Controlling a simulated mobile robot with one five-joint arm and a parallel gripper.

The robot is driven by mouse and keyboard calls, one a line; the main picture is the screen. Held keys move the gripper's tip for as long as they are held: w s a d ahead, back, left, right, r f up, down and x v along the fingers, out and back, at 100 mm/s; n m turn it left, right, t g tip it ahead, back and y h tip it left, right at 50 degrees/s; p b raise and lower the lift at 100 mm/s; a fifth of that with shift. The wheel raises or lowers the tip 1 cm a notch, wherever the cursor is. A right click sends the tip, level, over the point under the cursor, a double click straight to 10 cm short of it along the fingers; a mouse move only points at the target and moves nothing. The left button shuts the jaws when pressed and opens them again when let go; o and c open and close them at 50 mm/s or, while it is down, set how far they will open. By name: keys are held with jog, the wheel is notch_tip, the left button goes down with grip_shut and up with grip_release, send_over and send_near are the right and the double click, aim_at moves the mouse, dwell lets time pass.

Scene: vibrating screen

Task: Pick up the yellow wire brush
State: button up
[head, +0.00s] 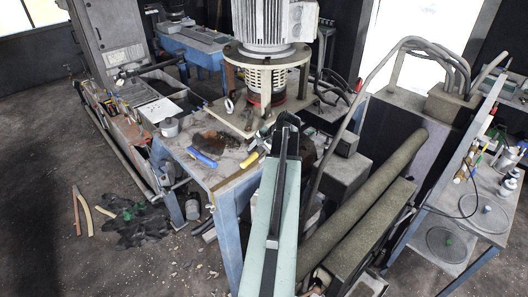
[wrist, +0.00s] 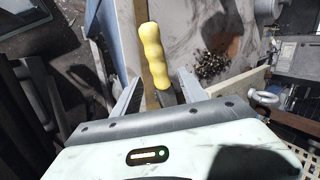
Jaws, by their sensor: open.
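The yellow wire brush (head: 249,160) lies near the front edge of the worktable (head: 222,176) in the head view, just left of my arm. In the wrist view the brush's ridged yellow handle (wrist: 155,55) points up the picture, and its dark lower end runs down between the fingers of my gripper (wrist: 157,88). The fingers are spread, one on each side of the brush, with gaps showing. The brush's far end is hidden behind the gripper body. In the head view my arm hides the fingertips.
A blue-handled tool (head: 202,158) lies left of the brush on the table. A large motor on a flanged base (head: 265,80) stands behind. Long padded beams (head: 365,205) and a side shelf (head: 465,210) are at the right.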

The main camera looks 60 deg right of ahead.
aim_at(255, 156)
jog(key=b+x, duration=0.1)
jog(key=x, duration=0.2)
jog(key=shift+f, duration=0.1)
jog(key=shift+s+r, duration=0.1)
jog(key=shift+r, duration=0.15)
grip_shut()
jog(key=shift+r+p, duration=0.6)
jog(key=shift+p, duration=0.05)
notch_tip(255, 156, up, 3)
jog(key=p, duration=0.3)
jog(key=shift+r, duration=0.15)
jog(key=s+d, duration=0.5)
jog(key=s, duration=1)
jog(key=shift+d+r+p, duration=0.25)
jog(key=shift+p, duration=0.15)
